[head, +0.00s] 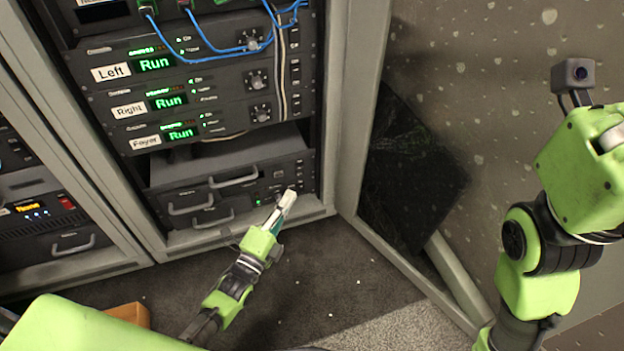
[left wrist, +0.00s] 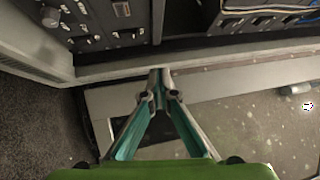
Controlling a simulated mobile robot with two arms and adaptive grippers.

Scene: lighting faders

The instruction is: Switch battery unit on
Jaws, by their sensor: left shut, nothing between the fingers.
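The battery unit (head: 235,196) is the dark rack unit with grey handles at the bottom of the open rack in the head view. Small buttons and a green light show on its front. My left gripper (head: 289,195) is shut and empty at the right end of that front. I cannot tell whether its tips touch the panel. In the left wrist view my left gripper (left wrist: 158,75) has its fingertips together, with part of a dark panel (left wrist: 105,20) beyond them at the upper left. My right arm stands at the right of the head view, but its gripper is not visible.
Units labelled Left (head: 111,72), Right (head: 128,110) and Foyer (head: 146,142) sit above, each reading Run. Blue cables (head: 225,48) hang across the top. A grey rack frame post (head: 350,120) stands right of the units. Dark carpet (head: 330,280) lies open in front.

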